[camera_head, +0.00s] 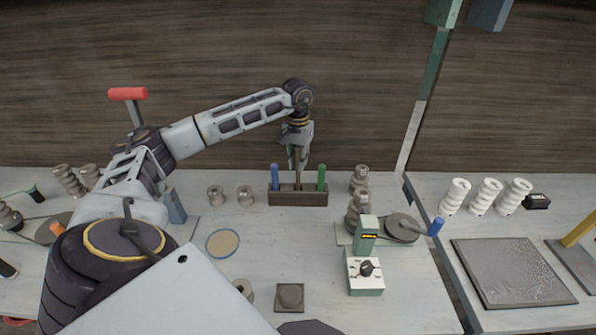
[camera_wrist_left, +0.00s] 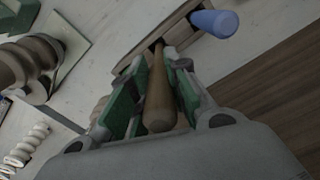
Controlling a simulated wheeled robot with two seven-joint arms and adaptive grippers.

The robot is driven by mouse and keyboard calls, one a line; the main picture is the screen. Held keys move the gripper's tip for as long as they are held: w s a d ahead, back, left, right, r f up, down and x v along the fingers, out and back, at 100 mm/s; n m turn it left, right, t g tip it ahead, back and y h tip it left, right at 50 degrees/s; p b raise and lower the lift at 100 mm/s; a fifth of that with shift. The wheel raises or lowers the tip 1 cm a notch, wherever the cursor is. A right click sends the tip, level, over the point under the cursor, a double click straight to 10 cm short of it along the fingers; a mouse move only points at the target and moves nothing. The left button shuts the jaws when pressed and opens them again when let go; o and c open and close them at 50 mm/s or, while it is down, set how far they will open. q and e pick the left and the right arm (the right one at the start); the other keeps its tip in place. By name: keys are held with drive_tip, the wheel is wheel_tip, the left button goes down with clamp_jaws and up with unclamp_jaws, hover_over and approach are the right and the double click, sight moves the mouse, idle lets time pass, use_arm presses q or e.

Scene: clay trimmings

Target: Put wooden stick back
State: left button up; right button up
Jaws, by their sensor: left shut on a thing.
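A brown wooden stick (camera_wrist_left: 158,95) stands between the green pads of my left gripper (camera_head: 298,156), which is shut on its upper part. In the head view the stick (camera_head: 298,176) runs upright down to the middle of a dark wooden rack (camera_head: 298,199). In the left wrist view its lower end meets the rack (camera_wrist_left: 178,24) at a dark slot. I cannot tell how deep it sits. A blue stick (camera_head: 275,177) stands at the rack's left and a green stick (camera_head: 321,177) at its right. My right gripper is not in view.
Two small clay rings (camera_head: 230,195) lie left of the rack. A stacked clay column (camera_head: 359,180) and a green device (camera_head: 365,270) stand to the right. A round disc (camera_head: 222,243) lies in front. The table just before the rack is clear.

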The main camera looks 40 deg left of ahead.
use_arm(q)
drive_tip(key=shift+f, duration=0.25)
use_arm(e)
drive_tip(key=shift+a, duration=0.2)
use_arm(q)
drive_tip(key=shift+f, duration=1.9)
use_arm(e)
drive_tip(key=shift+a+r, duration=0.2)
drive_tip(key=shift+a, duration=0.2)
use_arm(q)
drive_tip(key=shift+f, duration=0.15)
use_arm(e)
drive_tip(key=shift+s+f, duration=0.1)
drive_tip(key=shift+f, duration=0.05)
